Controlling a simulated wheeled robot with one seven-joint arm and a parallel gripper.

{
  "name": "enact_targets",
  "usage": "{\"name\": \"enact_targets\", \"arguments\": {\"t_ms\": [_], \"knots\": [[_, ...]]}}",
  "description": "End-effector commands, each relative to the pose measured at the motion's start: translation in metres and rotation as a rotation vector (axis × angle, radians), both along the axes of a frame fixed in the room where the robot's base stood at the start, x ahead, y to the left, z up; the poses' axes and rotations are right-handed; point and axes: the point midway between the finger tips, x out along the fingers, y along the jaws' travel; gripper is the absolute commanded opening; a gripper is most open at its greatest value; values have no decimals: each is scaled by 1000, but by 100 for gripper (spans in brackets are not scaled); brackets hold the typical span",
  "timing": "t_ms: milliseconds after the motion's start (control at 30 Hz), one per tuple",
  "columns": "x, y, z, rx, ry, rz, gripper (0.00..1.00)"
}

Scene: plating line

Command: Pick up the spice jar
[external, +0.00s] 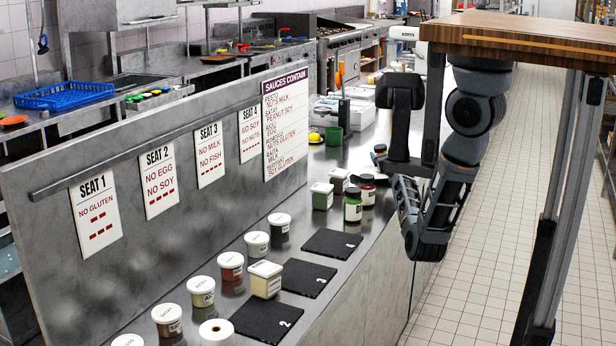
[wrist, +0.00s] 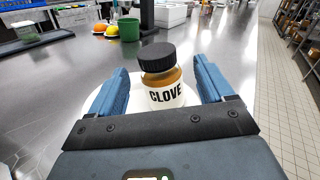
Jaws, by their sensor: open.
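The spice jar (wrist: 163,84) has a black lid, brown contents and a white label reading "CLOVE". In the wrist view it stands upright between the two blue fingers of my gripper (wrist: 165,80). A white round surface (wrist: 93,104) shows around the jar. In the external view I cannot make out the jar, and my gripper is largely hidden by my arm and a dark upright part.
A green cup (wrist: 128,29) stands beyond the jar, with orange and yellow round items (wrist: 111,30) beside it. A clear lidded container (wrist: 26,32) is at far left. Several lidded jars and black mats (external: 332,243) line the steel counter in the external view. Counter right of the jar is clear.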

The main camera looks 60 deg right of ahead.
Motion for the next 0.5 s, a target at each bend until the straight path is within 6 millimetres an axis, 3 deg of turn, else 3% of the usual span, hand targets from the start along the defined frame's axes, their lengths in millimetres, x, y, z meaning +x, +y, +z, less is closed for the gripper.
{"name": "enact_targets", "arguments": {"t_ms": [500], "knots": [[26,-36,4,1,-2,-2,81]]}}
